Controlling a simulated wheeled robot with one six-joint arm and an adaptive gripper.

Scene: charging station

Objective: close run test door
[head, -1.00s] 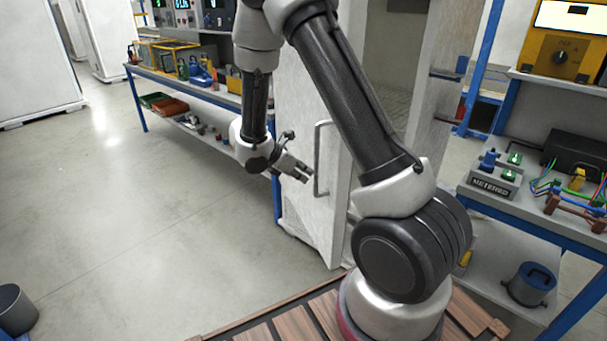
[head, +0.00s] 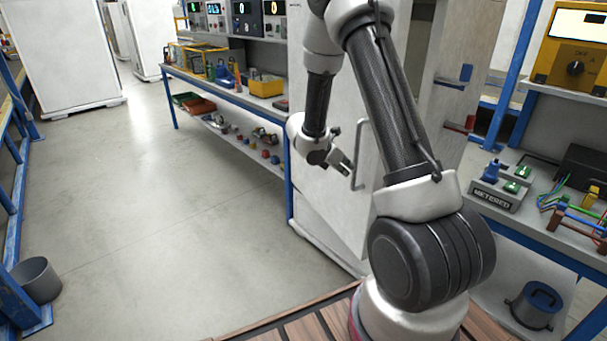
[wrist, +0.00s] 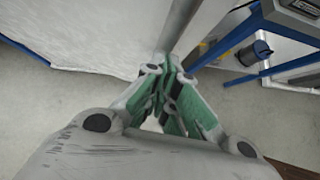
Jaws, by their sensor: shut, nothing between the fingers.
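The door (head: 335,215) is a tall white panel in the middle of the head view, with a vertical grey bar handle (head: 361,150). My arm hides its right part and much of the opening, so I cannot tell how far it stands open. My gripper (head: 346,167) is just left of the handle, near the door's face. Whether it touches the handle or door is unclear. In the wrist view, my gripper (wrist: 170,75) has its green-padded fingers together and empty. A pale panel, likely the door (wrist: 90,35), fills the upper left there.
A blue-framed bench (head: 225,95) with bins and instruments stands behind the door to the left. A right-hand bench holds a METERED box (head: 495,195), with a blue-lidded pot (head: 537,303) below. A grey bucket (head: 37,278) stands at far left. The floor (head: 150,210) between is clear.

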